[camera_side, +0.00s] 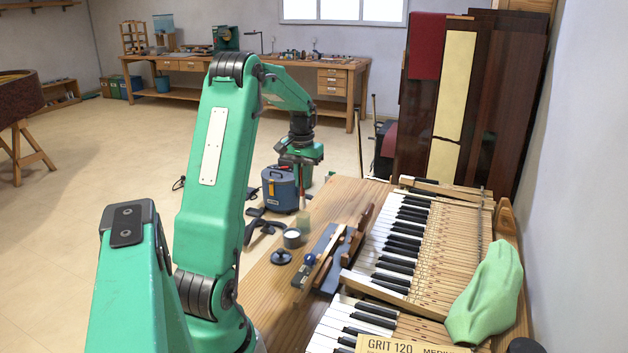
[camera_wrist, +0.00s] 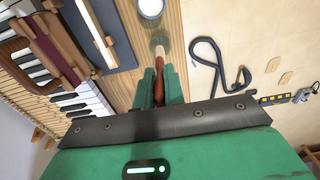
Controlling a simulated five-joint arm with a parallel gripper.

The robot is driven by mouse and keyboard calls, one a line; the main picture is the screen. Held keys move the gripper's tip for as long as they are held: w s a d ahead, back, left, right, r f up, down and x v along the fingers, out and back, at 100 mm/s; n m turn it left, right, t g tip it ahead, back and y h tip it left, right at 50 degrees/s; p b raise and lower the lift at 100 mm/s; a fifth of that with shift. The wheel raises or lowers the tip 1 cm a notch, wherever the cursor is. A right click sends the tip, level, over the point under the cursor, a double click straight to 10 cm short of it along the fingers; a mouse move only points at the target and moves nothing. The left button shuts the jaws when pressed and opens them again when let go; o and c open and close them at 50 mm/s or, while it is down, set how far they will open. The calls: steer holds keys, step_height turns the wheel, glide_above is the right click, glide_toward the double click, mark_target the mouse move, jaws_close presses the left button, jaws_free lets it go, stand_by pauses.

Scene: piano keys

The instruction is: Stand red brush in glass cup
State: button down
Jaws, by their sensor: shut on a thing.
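My gripper (camera_side: 302,162) is shut on the red brush near the back-left edge of the wooden bench. In the wrist view the brush's red-brown handle (camera_wrist: 158,80) lies between the green fingers (camera_wrist: 160,86), and its paler part points away from them. In the side view the brush (camera_side: 302,186) hangs roughly upright below my gripper. A small greenish, see-through shape, apparently the glass cup (camera_side: 304,222), is directly below it; it also shows faintly at the brush's far end in the wrist view (camera_wrist: 160,41). I cannot tell whether the brush's lower end is inside the cup or above it.
A dark pot with white contents (camera_side: 292,238) stands close beside the cup. A dark round lid (camera_side: 281,257) and a blue-grey tray with tools (camera_side: 326,256) lie nearer. Piano keys (camera_side: 400,240) fill the bench's right side. A blue canister (camera_side: 280,188) stands beyond the bench.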

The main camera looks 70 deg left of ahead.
mark_target(302, 191)
steer(key=shift+f, duration=2.8)
steer(key=c, duration=1.4)
jaws_free()
steer(key=shift+r, duration=0.1)
steer(key=shift+r, duration=3.8)
